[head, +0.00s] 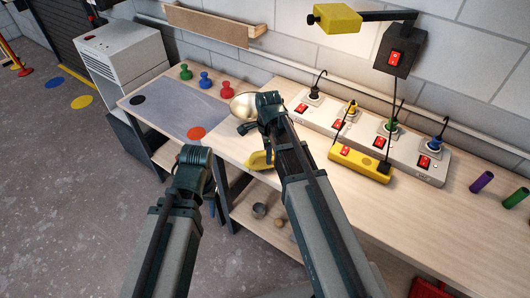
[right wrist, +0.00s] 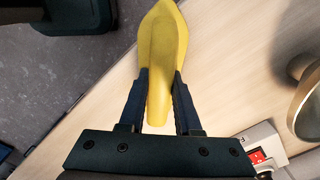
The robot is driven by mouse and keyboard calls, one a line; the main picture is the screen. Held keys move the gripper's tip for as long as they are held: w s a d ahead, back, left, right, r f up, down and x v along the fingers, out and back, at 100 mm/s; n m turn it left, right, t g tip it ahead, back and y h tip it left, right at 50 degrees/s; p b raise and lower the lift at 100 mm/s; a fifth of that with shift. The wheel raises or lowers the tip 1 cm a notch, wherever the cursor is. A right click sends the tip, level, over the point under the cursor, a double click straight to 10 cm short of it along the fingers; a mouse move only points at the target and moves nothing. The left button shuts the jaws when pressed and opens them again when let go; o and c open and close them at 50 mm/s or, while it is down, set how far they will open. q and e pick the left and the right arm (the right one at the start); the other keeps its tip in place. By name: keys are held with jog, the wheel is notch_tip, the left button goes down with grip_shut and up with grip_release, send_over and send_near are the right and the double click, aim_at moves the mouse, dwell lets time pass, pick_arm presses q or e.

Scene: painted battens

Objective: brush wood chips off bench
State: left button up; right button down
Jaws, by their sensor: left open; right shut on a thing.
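A yellow tapered object (head: 260,160) is near the bench's front edge; I cannot tell whether it is a brush. My right gripper (head: 268,138) is shut on it. In the right wrist view the yellow object (right wrist: 162,60) sits between the two fingers of this gripper (right wrist: 160,95), its pointed end away from the palm. The wooden bench (head: 310,145) runs from the left to the lower right. I make out no wood chips on it. My left gripper (head: 195,158) is open and empty, in front of the bench's front edge; its fingers are mostly hidden.
A brass-coloured round object (head: 242,104) stands just behind my right gripper. White socket strips (head: 372,138) and a yellow switch box (head: 358,164) with cables line the bench's right. A grey mat (head: 178,107) lies left, with several coloured pegs behind it. A shelf holds small cups below.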

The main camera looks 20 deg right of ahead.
jog(key=shift+s+d, duration=0.95)
jog(key=shift+s, duration=0.15)
jog(key=shift+s+d+f, duration=0.1)
jog(key=shift+s+d, duration=1.1)
jog(key=shift+s, duration=0.3)
jog(key=shift+d, duration=0.1)
jog(key=shift+s, duration=0.1)
jog(key=shift+s+d, duration=1.35)
jog(key=shift+s, duration=0.1)
